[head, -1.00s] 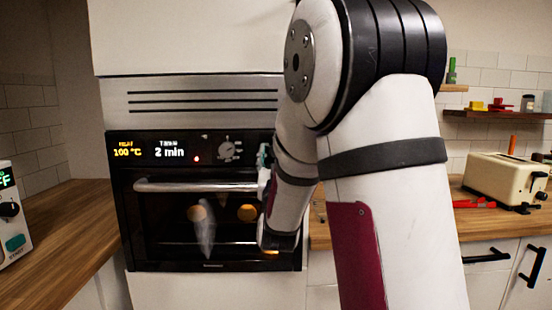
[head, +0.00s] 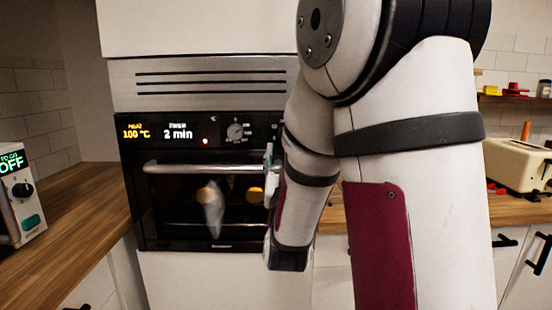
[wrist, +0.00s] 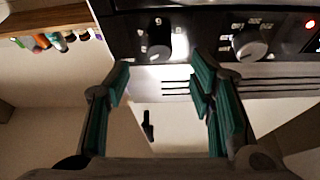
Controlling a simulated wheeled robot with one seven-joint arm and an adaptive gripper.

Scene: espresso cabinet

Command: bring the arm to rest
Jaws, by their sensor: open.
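My arm (head: 405,140) fills the right middle of the head view, raised and bent in front of the oven (head: 215,190). My gripper is mostly hidden behind my own arm there; only a small greenish part shows near the right end of the oven handle. In the wrist view my gripper (wrist: 160,85) has its green-padded fingers spread wide with nothing between them. The oven's control panel with its knobs (wrist: 250,42) lies just beyond the fingertips in that view. I cannot tell the exact gap.
The oven door is closed, with its handle (head: 205,168) across the front. A white appliance (head: 18,205) reading OFF stands on the left wooden counter (head: 85,215). A cream toaster (head: 515,165) stands on the right counter. A shelf with small items (head: 515,100) hangs at the right.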

